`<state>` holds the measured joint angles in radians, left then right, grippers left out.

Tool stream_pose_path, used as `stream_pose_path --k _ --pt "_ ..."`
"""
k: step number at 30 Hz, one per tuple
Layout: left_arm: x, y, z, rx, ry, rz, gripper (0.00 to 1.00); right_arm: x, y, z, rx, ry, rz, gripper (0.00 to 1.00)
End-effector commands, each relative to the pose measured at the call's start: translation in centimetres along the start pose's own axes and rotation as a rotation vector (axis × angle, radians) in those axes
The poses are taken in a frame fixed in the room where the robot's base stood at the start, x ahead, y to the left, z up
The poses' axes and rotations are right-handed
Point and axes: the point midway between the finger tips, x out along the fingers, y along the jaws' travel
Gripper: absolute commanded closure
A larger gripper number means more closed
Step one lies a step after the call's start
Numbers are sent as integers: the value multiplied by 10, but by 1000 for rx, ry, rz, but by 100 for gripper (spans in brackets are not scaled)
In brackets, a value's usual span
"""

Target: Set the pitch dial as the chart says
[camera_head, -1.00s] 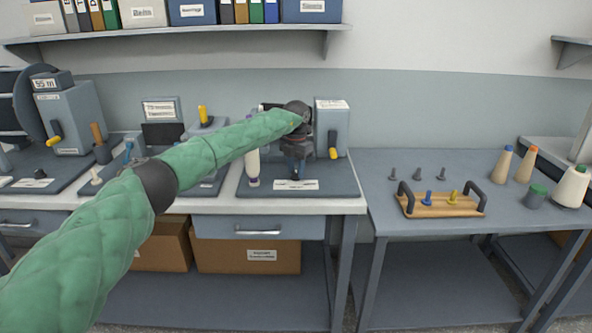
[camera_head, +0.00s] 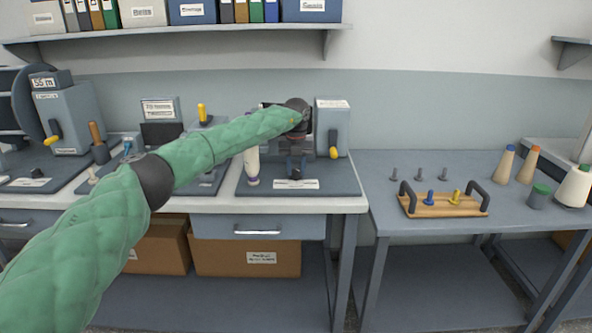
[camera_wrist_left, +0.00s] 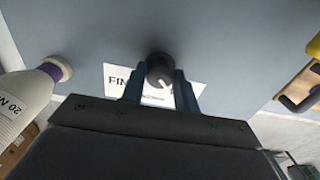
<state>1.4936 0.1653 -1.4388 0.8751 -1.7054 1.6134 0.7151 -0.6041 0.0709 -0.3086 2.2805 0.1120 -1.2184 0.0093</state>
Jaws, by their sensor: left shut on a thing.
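My left gripper (camera_head: 296,168) reaches down to the base plate of the middle-right machine. In the left wrist view, its two blue fingers (camera_wrist_left: 160,92) are shut on the sides of a dark round dial knob (camera_wrist_left: 160,68) with a short pale pointer mark. The knob also shows small in the head view (camera_head: 296,175). A white label (camera_wrist_left: 117,78) lies under the knob; its text begins "FIN" and the rest is covered by the fingers. A white card (camera_head: 332,103) on top of the grey box is too small to read. My right gripper is out of view.
A white bobbin (camera_head: 252,168) stands left of the knob; it is marked "20" in the left wrist view (camera_wrist_left: 22,100). A yellow-ended lever (camera_head: 333,152) is on the right. A wooden tray (camera_head: 443,208) with pegs and several cones sit on the right table.

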Motion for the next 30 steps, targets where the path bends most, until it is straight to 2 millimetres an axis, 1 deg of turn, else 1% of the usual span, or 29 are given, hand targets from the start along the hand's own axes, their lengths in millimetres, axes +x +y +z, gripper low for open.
stream_pose_path --k 9,21,22,24,25,30 --pt "-1 0 0 -70 -2 0 93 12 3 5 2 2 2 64" --pt "-1 0 0 -75 -2 0 93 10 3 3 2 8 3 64" --pt "-1 0 0 -75 -2 0 64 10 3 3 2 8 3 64" --pt "-1 0 0 -75 -2 0 50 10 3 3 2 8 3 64" --pt "-1 0 0 -75 -1 0 48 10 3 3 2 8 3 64" --pt "0 0 0 -75 -1 0 48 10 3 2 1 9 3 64"
